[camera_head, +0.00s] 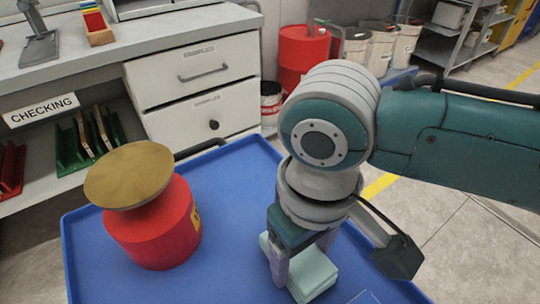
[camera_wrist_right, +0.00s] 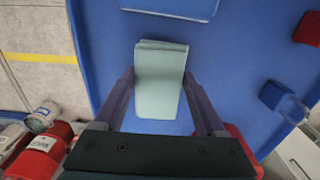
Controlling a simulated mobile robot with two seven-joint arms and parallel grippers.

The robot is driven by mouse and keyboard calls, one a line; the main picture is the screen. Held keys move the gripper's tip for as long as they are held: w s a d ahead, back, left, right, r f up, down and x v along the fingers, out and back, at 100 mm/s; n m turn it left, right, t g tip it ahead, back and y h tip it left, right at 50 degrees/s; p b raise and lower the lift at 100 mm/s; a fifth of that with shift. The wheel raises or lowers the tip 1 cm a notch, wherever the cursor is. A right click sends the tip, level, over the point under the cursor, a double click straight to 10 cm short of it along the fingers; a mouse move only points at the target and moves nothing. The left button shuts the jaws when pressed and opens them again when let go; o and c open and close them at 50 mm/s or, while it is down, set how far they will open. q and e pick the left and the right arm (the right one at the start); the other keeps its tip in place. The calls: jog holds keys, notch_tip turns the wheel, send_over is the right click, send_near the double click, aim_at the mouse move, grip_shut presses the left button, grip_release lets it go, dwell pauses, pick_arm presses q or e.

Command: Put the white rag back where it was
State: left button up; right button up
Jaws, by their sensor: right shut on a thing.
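The white rag (camera_head: 312,272) is a pale, slightly greenish folded cloth at the blue tray's front middle in the head view. It also shows in the right wrist view (camera_wrist_right: 160,80) as a folded rectangle. My right gripper (camera_head: 300,264) points down at it, with one finger on each side, shut on the rag. In the wrist view the fingers (camera_wrist_right: 160,98) flank its long edges. Part of the rag is hidden behind the gripper. I cannot tell whether it touches the tray. My left gripper is not in view.
The blue tray (camera_head: 235,215) holds a red can (camera_head: 155,235) with a brass-coloured round top at the left. A clear item (camera_head: 363,297) lies at the front edge. A workbench with drawers (camera_head: 205,70) stands behind. Bare tray lies between can and rag.

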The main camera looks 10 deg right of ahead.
aim_at(302, 259)
jog(key=shift+f, duration=0.65)
jog(key=o, duration=1.2)
jog(key=shift+f, duration=0.1)
jog(key=shift+c, duration=0.2)
notch_tip(302, 259, up, 12)
jog(key=p, duration=0.4)
jog(key=s+a+t+y, duration=0.1)
jog(key=s+a+y, duration=0.2)
jog(key=s+a, duration=0.15)
jog(key=s+d+m+t+h, duration=0.1)
jog(key=s+d, duration=0.2)
jog(key=d, duration=0.3)
jog(key=s+d+m+t+h, duration=0.1)
jog(key=s+d, duration=0.2)
jog(key=d, duration=0.4)
jog(key=shift+s+d+f+t+h, duration=0.25)
jog(key=shift+s+t+h, duration=0.05)
jog(key=shift+s+h, duration=0.1)
